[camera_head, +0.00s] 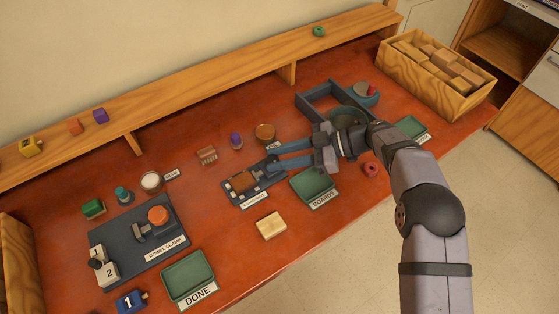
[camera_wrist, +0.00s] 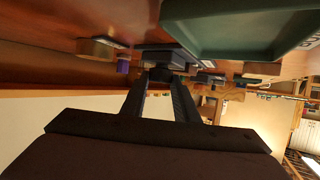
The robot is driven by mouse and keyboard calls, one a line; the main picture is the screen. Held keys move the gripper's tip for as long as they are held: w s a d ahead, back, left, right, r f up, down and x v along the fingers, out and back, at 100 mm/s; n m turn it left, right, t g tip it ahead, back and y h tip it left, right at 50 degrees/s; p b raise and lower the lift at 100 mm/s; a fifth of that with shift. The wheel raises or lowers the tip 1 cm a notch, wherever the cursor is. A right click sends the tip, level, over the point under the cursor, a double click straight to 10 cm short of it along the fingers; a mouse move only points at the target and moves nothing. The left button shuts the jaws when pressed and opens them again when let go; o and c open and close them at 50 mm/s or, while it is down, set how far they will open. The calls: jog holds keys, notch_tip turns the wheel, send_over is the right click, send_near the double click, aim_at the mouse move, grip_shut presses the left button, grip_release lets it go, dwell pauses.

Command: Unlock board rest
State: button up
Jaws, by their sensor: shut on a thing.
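The board rest (camera_head: 240,200) is a dark plate near the middle of the table, with a brown block (camera_head: 241,182) on it and a white label along its front. My gripper (camera_head: 270,160) reaches in from the right, with its blue fingers low at the rest's right end. In the wrist view my gripper (camera_wrist: 164,80) closes on a small dark part (camera_wrist: 163,74) of the rest, seemingly its lock. The fingers hide most of this part, so I cannot tell its position.
A green boards tray (camera_head: 315,186) sits just right of the rest, and a pale wooden block (camera_head: 271,225) lies in front.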

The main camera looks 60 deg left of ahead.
jog(key=shift+a+n+g+h+b, duration=0.1)
jog(key=shift+n+g+h+b, duration=0.2)
jog(key=shift+n+b, duration=0.15)
dwell(0.4)
jog(key=o, duration=1.1)
jog(key=shift+c, duration=0.2)
jog(key=shift+w, duration=0.1)
jog(key=b+v, duration=0.2)
jog(key=v, duration=0.3)
jog(key=shift+w+r, duration=0.1)
jog(key=shift+w, duration=0.15)
jog(key=shift+v, duration=0.9)
jog(key=shift+s, duration=0.2)
